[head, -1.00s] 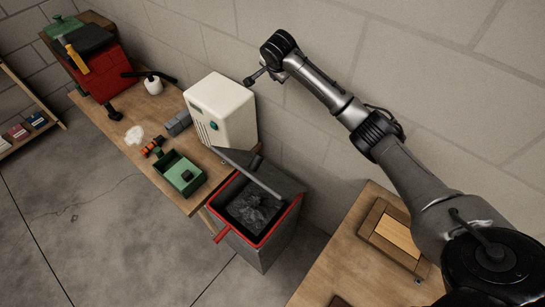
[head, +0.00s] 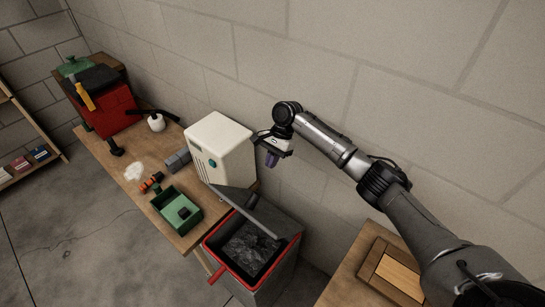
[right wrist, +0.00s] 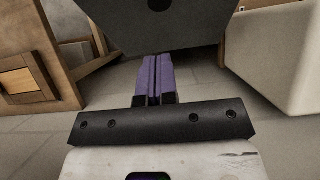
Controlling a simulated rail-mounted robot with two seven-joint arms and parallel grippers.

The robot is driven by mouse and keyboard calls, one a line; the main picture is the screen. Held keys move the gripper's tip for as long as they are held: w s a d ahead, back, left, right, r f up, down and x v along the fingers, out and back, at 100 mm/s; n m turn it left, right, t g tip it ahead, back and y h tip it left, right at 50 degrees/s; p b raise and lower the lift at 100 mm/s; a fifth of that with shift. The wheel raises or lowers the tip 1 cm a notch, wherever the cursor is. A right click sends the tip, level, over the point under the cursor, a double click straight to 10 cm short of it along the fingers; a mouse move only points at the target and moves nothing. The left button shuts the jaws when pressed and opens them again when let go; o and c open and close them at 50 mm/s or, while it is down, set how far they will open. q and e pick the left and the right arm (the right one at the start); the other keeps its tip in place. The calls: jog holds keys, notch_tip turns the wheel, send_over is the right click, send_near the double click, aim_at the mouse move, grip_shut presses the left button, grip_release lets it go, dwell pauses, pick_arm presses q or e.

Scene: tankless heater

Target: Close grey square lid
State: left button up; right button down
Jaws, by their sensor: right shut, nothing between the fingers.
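The grey square lid (head: 247,209) stands open and tilted on the grey bin with a red rim (head: 224,268), beside the white heater. My right gripper (head: 272,161) has purple fingers. In the head view it hangs, pointing down, above and behind the lid, near the wall and just right of the heater. Its purple fingers (right wrist: 154,79) are together and empty in the right wrist view. A dark grey panel, seemingly the lid (right wrist: 155,28), lies ahead of the fingertips there. I cannot tell whether they touch it. My left gripper is not in view.
The white heater (head: 222,148) stands close left of my right gripper; it also fills the right of the wrist view (right wrist: 285,60). A green tray (head: 177,212) sits on the workbench. A wooden table with a framed panel (head: 392,277) is at the right.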

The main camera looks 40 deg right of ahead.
aim_at(258, 194)
jog(key=shift+a+r+b+x, duration=0.15)
jog(key=shift+a+x, duration=0.1)
jog(key=shift+x, duration=1.3)
jog(key=shift+a+r+b+x, duration=0.1)
jog(key=shift+a+x, duration=0.15)
jog(key=shift+x, duration=1.3)
jog(key=shift+a+r+b+x, duration=0.15)
jog(key=shift+a+x, duration=0.15)
jog(key=shift+x, duration=1.25)
